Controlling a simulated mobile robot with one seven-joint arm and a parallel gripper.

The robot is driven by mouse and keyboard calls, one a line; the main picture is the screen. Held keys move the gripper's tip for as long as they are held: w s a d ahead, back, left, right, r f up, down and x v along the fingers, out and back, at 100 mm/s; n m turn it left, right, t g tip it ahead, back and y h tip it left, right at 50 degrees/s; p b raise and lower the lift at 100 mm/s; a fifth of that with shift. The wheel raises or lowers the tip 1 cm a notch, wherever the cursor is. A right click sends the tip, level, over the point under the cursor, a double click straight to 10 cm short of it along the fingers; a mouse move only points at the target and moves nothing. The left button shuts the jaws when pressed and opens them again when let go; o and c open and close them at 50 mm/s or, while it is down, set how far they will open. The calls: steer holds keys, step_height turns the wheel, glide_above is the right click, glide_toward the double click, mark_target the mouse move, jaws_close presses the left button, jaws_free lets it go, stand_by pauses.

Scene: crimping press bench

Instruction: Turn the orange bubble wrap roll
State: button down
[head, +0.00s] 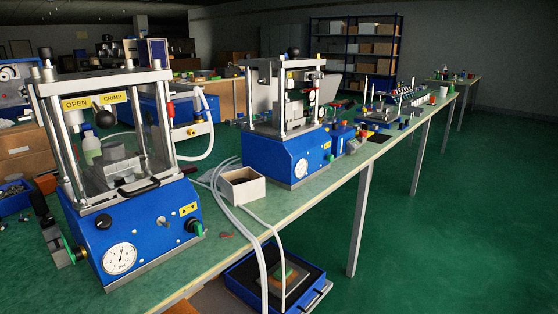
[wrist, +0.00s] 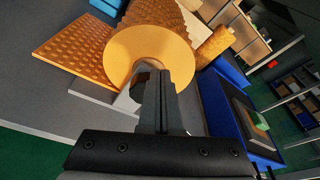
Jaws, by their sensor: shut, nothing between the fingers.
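The orange bubble wrap roll (wrist: 152,42) shows in the wrist view, its smooth round end face toward the camera and its bumpy surface behind. A flat orange bubble sheet (wrist: 75,45) extends to its left. My gripper (wrist: 152,72) is shut and empty, with its fingertips in front of the lower part of the round end. I cannot tell whether they touch it. The fingers hide part of that end face. In the head view I see neither the roll nor my gripper.
A smaller orange textured piece (wrist: 215,43) stands right of the roll. A blue tray with a black inside (wrist: 213,105) is at the right. In the head view, blue presses (head: 125,235) crowd the green bench; the green floor (head: 460,230) at right is clear.

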steer(key=shift+f, duration=0.25)
steer(key=shift+s+a+f, duration=0.1)
steer(key=shift+s+a, duration=0.05)
stand_by(0.5)
steer(key=shift+s+a+f, duration=0.45)
steer(key=shift+s+a, duration=0.05)
steer(key=shift+s, duration=0.15)
steer(key=shift+s+a+f, duration=0.1)
steer(key=shift+f, duration=0.15)
stand_by(0.5)
